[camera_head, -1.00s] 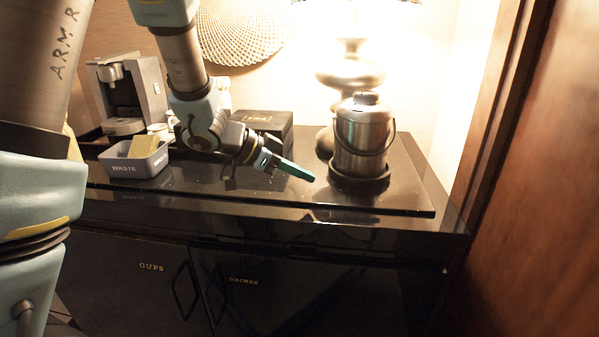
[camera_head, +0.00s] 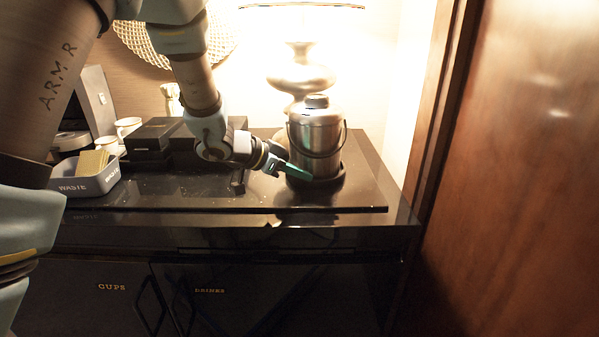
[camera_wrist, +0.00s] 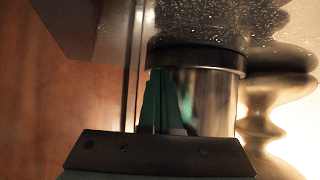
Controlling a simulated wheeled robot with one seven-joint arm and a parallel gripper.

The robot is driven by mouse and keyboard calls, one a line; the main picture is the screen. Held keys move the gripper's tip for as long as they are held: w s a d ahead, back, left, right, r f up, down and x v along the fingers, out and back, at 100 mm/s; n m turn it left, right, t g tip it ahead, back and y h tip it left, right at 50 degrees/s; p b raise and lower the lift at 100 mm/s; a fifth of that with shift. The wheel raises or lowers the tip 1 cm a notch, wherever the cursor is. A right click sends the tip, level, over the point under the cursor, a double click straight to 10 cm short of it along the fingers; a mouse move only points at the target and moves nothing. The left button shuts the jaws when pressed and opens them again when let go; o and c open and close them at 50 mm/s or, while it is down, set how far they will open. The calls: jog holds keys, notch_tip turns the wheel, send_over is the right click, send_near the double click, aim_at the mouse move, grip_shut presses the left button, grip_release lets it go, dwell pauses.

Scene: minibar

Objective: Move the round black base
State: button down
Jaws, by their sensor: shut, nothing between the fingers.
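The round black base (camera_head: 330,182) sits on the black counter, under a shiny metal ice bucket (camera_head: 315,130) with a lid and a hanging handle. In the wrist view, which is turned over, the base (camera_wrist: 195,58) is a dark disc above the bucket's mirror-like wall (camera_wrist: 215,98). My gripper (camera_head: 306,178) is shut and empty, with its teal fingers pointing at the front left of the base. In the wrist view its fingertips (camera_wrist: 165,75) come up close to the base's rim. I cannot tell whether they touch.
A metal lamp (camera_head: 299,74) stands right behind the bucket. Black boxes (camera_head: 153,137), cups, a coffee machine and a grey waste bin (camera_head: 87,183) stand to the left. A wooden panel (camera_head: 510,180) rises at the right. The counter's front strip is clear.

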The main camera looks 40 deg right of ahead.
aim_at(282, 197)
jog(key=shift+a+f, duration=0.2)
jog(key=shift+f, duration=0.1)
jog(key=a, duration=0.2)
jog(key=a+p, duration=0.1)
jog(key=a, duration=0.1)
jog(key=shift+w, duration=0.4)
jog(key=shift+a+f, duration=0.15)
jog(key=shift+a, duration=0.2)
jog(key=shift+w+r+p, duration=0.1)
jog(key=shift+r+p, duration=0.7)
jog(key=shift+p, duration=0.35)
jog(key=a, duration=0.4)
jog(key=w+a+b, duration=0.1)
jog(key=a, duration=0.3)
jog(key=w+a+b, duration=0.1)
jog(key=a, duration=0.2)
jog(key=shift+w+a+r, duration=0.1)
jog(key=shift+w+a, duration=0.1)
jog(key=shift+a, duration=0.2)
